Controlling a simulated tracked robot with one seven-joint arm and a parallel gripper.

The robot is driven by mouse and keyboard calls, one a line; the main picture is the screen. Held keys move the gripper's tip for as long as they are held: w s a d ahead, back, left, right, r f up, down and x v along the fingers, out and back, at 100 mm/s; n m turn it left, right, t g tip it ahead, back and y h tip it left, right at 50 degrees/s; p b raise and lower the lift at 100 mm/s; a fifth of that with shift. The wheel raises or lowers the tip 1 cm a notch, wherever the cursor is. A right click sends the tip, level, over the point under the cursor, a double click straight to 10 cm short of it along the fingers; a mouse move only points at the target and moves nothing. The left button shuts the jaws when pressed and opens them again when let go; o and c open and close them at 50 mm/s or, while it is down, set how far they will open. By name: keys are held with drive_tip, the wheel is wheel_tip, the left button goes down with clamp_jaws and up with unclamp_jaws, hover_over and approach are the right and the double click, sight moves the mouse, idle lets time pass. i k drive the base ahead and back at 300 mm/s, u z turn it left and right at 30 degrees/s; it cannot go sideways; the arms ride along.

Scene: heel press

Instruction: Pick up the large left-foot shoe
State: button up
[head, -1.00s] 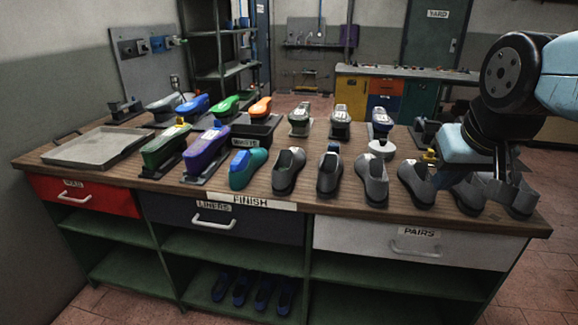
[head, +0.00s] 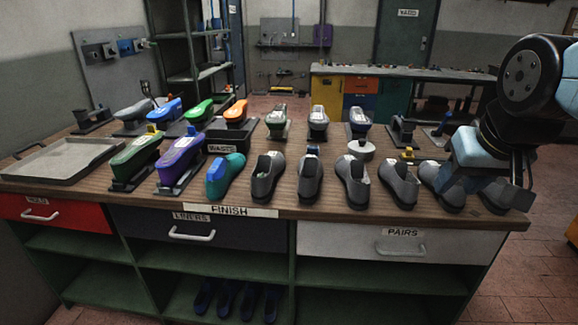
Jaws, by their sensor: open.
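A row of dark grey shoes stands along the front of the bench: one at the left (head: 267,178), one beside it (head: 311,181), one in the middle (head: 352,184), one to its right (head: 392,180) and more at the right end (head: 440,186). I cannot tell from this view which is the large left-foot one. My gripper (head: 490,186) is at the right end of the row, pointing down, open, with its fingers low over the rightmost shoes. My gripper and arm partly hide those shoes. I cannot tell whether the fingers touch any of them.
Behind are coloured shoe forms on stands, such as a purple one (head: 180,158), a waste box (head: 222,148) and a round white-topped piece (head: 361,149). An empty grey tray (head: 62,160) lies at the left.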

sight(273, 164)
drive_tip(key=u, duration=1.3)
drive_tip(key=i, duration=0.1)
drive_tip(key=z, duration=2.75)
drive_tip(key=k, duration=2.4)
drive_tip(key=u, duration=0.9)
drive_tip(key=i, duration=1)
drive_tip(key=z, duration=0.05)
